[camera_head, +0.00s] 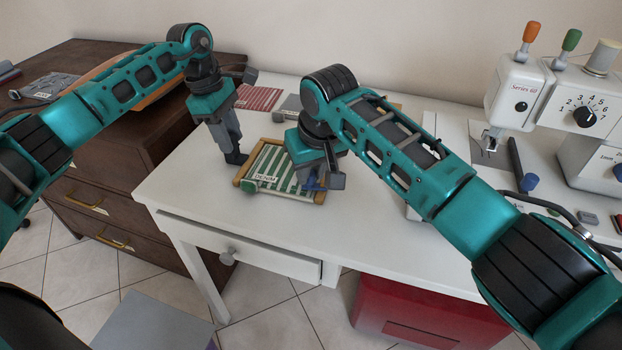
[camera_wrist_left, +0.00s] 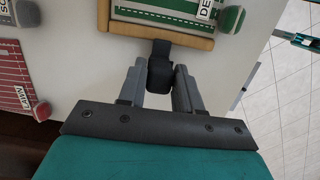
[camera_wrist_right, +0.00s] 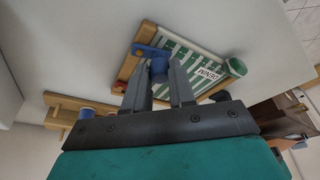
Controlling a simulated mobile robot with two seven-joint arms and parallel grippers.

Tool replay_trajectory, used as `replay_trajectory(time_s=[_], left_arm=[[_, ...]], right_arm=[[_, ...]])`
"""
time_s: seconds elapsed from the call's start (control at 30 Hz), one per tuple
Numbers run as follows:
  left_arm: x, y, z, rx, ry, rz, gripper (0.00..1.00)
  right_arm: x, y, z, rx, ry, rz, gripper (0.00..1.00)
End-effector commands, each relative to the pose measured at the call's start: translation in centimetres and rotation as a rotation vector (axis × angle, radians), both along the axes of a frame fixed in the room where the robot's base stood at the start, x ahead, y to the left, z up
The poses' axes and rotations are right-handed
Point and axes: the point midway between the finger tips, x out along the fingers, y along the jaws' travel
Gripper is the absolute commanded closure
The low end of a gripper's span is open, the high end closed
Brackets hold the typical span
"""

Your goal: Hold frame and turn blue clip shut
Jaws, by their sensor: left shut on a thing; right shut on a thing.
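The wooden frame (camera_head: 243,174) lies flat near the table's front edge and holds green-and-white striped cloth with a label reading DENIM. My left gripper (camera_head: 236,158) is shut on a dark tab (camera_wrist_left: 160,66) at the frame's left side; the frame's rail (camera_wrist_left: 150,35) is just beyond it. My right gripper (camera_head: 320,180) is shut on the knob of the blue clip (camera_wrist_right: 158,67) at the frame's right end. The clip's flat blue bar shows across the rail in the right wrist view. In the head view the gripper partly hides the clip (camera_head: 312,184).
A red striped swatch (camera_head: 258,97) and a grey piece (camera_head: 290,104) lie behind the frame. A white sewing machine (camera_head: 585,110) stands at the right. A wooden piece with a blue knob (camera_wrist_right: 86,113) shows in the right wrist view. The table front left (camera_head: 190,190) is clear.

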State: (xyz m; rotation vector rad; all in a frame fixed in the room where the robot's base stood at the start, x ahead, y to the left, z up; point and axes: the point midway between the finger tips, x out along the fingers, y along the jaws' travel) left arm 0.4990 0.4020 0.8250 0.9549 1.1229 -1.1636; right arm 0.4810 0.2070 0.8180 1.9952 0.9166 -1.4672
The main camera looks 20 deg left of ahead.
Motion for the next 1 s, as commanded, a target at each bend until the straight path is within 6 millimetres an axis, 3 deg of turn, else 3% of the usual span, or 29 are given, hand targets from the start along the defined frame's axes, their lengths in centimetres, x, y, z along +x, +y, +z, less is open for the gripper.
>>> replay_trajectory(time_s=[0.27,0.3,0.6,1.0], left_arm=[[-0.1,-0.1,-0.4,0.001,0.006,-0.001,1.00],[-0.1,-0.1,-0.4,0.001,0.006,-0.001,1.00],[-0.1,-0.1,-0.4,0.001,0.005,-0.001,1.00],[-0.1,0.0,-0.4,0.001,0.005,-0.001,1.00]], right_arm=[[0.3,0.1,-0.2,-0.004,-0.007,-0.106,1.00],[0.3,0.1,-0.2,-0.004,-0.004,-0.134,0.75],[0.2,0.2,-0.2,0.000,0.001,-0.127,0.46],[0.0,0.0,0.8,0.003,0.000,-0.126,0.46]])
